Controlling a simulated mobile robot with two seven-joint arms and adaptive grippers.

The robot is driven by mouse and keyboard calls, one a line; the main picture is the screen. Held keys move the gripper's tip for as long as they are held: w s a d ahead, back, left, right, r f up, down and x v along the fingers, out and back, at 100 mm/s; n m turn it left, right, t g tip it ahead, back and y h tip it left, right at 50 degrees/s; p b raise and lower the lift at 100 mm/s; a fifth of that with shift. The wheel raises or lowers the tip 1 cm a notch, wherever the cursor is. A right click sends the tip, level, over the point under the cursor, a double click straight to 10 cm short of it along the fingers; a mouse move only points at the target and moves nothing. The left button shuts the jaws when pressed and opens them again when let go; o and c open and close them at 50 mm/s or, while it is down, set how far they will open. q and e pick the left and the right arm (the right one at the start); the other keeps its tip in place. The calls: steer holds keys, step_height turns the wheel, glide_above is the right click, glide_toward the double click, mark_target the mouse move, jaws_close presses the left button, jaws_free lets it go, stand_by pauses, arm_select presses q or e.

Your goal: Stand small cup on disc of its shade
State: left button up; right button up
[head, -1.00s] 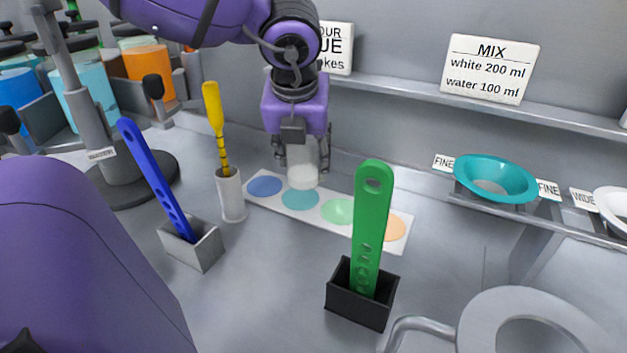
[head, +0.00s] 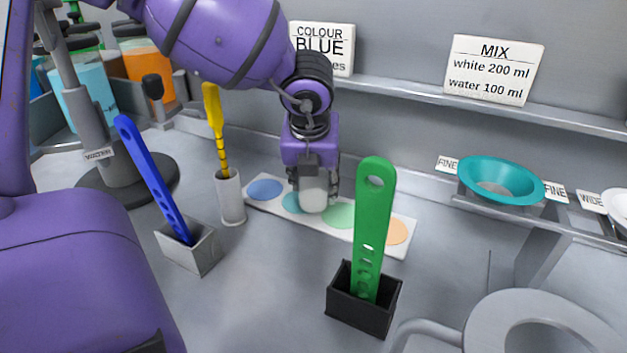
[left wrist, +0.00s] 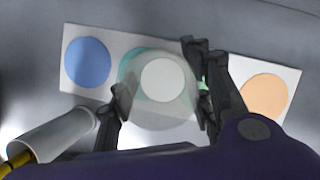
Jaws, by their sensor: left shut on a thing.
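My left gripper (head: 314,178) is shut on a small translucent cup (head: 313,196) with whitish contents. The cup is upright over the white card (head: 316,222), between the teal disc (head: 291,202) and the green disc (head: 340,214). Whether its base touches the card I cannot tell. The blue disc (head: 265,188) and orange disc (head: 398,231) lie at the card's ends. In the left wrist view, the cup (left wrist: 158,82) is between both fingers and covers much of the teal disc (left wrist: 130,68) and nearly all the green one. My right gripper is not in view.
A green paddle (head: 373,205) in a black holder (head: 363,308) stands in front of the card. A yellow tool (head: 214,112) in a white holder (head: 231,198) and a blue paddle (head: 152,178) stand left. A teal funnel (head: 498,178) sits on a rack at right.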

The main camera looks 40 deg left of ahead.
arm_select(q)
steer(key=shift+f, duration=0.15)
steer(key=o, duration=1.1)
steer(key=shift+o, duration=0.2)
steer(key=shift+d+r, duration=0.1)
steer(key=shift+r, duration=0.4)
steer(key=p+v, duration=0.1)
steer(key=v, duration=1)
steer(key=shift+s+p, duration=0.2)
steer(key=shift+p, duration=0.1)
